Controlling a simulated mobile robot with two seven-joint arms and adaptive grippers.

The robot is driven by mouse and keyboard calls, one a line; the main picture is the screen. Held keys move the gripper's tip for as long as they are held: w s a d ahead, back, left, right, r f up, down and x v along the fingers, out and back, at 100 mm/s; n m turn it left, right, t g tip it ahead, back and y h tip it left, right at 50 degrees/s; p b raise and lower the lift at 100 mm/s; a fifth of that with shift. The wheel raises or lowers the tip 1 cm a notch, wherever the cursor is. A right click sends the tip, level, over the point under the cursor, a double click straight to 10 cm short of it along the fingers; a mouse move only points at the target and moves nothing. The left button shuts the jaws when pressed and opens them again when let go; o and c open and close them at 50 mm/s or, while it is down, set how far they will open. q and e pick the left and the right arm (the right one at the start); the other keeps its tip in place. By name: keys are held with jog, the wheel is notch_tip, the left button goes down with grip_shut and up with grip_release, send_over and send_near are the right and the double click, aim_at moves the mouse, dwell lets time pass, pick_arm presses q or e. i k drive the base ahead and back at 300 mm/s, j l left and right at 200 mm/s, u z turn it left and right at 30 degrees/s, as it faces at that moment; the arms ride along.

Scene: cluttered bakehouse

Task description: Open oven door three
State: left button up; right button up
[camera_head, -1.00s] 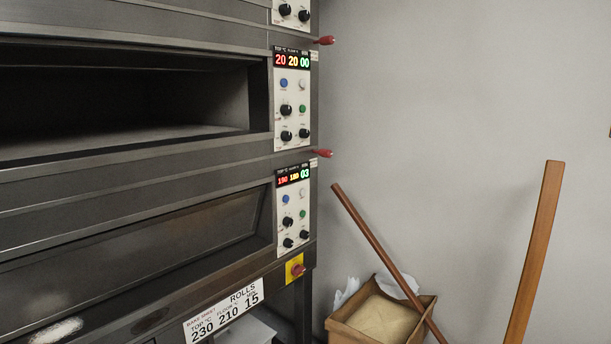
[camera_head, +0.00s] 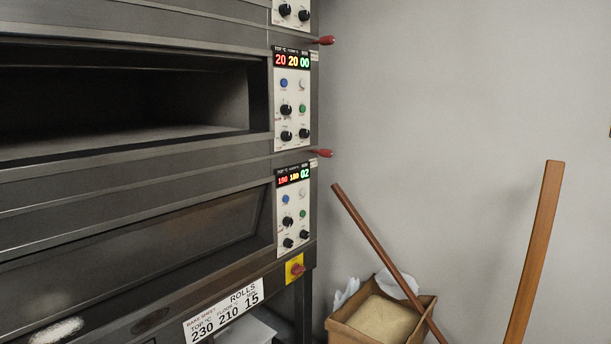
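A deck oven (camera_head: 130,175) fills the left side of the head view. Its middle deck (camera_head: 120,98) shows an open, dark, empty chamber, and its panel (camera_head: 292,100) reads 20 20 00. Below it, a lower deck has a shut door with a dark glass window (camera_head: 140,240). The lower deck's panel (camera_head: 293,212) reads 190 180 02. I cannot see a number marking which door is three. Neither of my grippers is in view.
Red knobs (camera_head: 322,153) stick out from the oven's right side. A yellow plate with a red switch (camera_head: 296,269) sits below the panels. A bin (camera_head: 345,329) of pale flour-like material and leaning wooden poles (camera_head: 535,250) stand to the right by a bare wall.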

aim_at(39, 288)
jog(key=u, duration=1.35)
